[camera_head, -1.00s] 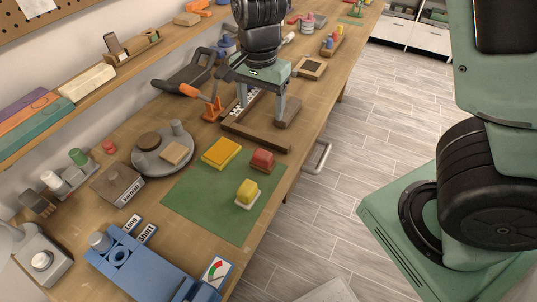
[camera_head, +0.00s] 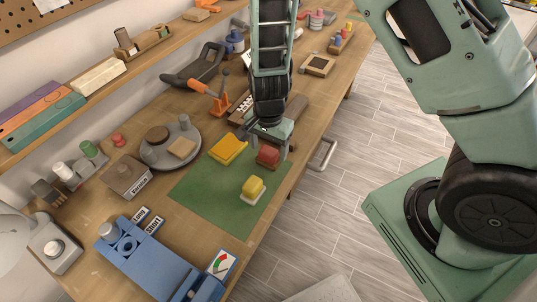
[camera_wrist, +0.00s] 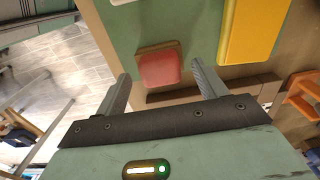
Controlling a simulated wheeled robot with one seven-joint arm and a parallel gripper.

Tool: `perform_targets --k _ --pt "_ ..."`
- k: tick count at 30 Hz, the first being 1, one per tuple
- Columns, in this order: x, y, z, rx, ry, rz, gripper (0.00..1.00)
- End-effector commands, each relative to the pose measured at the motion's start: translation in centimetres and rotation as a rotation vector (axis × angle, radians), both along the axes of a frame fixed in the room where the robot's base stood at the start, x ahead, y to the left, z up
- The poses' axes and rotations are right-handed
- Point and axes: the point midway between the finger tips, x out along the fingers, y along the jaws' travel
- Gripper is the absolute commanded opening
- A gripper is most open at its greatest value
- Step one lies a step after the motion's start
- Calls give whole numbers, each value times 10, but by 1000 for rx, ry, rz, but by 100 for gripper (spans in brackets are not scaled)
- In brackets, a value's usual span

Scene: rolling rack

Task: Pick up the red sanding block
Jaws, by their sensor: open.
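The red sanding block (camera_head: 268,156) sits on the back right corner of the green mat (camera_head: 205,196). It has a red top on a brownish base. In the wrist view the red sanding block (camera_wrist: 160,68) shows ahead of and between the two fingers. My gripper (camera_wrist: 160,85) is open and empty, pointing down close to the block. In the head view my gripper (camera_head: 268,143) is just behind and above the block and partly covers it.
A yellow flat block (camera_head: 228,149) lies left of the red one. A yellow-topped block (camera_head: 253,187) is nearer on the mat. A round grey tray (camera_head: 160,155) stands to the left. The floor is right of the bench edge.

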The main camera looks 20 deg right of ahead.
Motion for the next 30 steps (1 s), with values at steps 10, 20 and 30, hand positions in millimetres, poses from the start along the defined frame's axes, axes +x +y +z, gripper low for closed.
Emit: perform_targets --k 10,20,30 --pt "0 0 -23 1 -1 0 71" --pt "0 0 -22 1 -1 0 21" --pt "1 1 -17 1 -3 1 17"
